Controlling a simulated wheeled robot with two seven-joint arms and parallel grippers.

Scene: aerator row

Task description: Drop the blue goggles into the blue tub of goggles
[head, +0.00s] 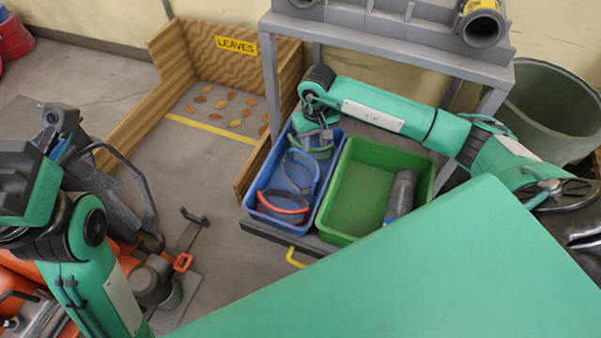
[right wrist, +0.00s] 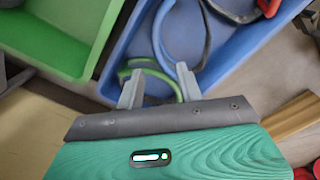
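The blue tub (head: 251,190) stands on a low shelf, left of a green tub. Blue goggles (head: 300,172) lie in its middle, and a blue-grey loop also shows in the right wrist view (right wrist: 158,35). Red-orange goggles (head: 283,203) lie at its near end, and green goggles (head: 318,153) at its far end. My right gripper (head: 317,138) is over the far end of the blue tub. In the right wrist view its fingers (right wrist: 158,88) are apart, with the green loop below and between them; no grip shows. My left arm is at the left; its fingers cannot be made out.
The green tub (head: 345,205) holds a grey cylinder (head: 401,192). A grey rack (head: 390,42) rises behind the tubs. A wooden bay with a LEAVES sign (head: 236,45) is at the left, and a dark green bin (head: 550,110) at the right. Grey machinery (head: 105,170) stands near my left arm.

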